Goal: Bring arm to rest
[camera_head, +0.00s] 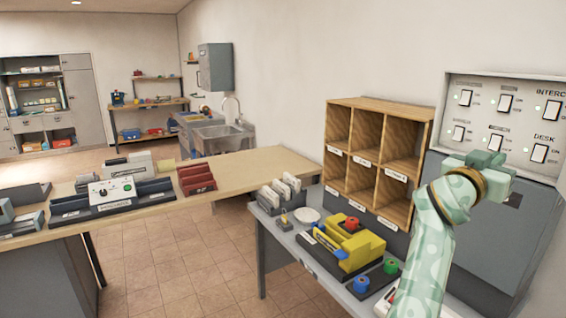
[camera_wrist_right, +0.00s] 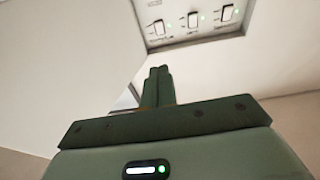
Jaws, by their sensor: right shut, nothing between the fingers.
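My right arm rises at the right of the head view, pale green with a mottled pattern. Its right gripper (camera_head: 485,165) is in front of the lower part of the switch panel (camera_head: 480,112) on the wall. The gripper is shut and empty. In the right wrist view its closed fingers (camera_wrist_right: 159,86) point up towards the wall, below and left of the panel (camera_wrist_right: 190,20). The panel has several white rocker switches with green lights, and a label reading DESK. I cannot tell whether the gripper touches the panel. My left gripper does not show.
A wooden pigeonhole shelf (camera_head: 375,152) stands left of my right arm. Below it, a grey table (camera_head: 300,238) holds a yellow tape dispenser (camera_head: 355,250), spools and a card rack. A long wooden counter (camera_head: 230,172) with trays runs left. The tiled floor (camera_head: 180,255) between is clear.

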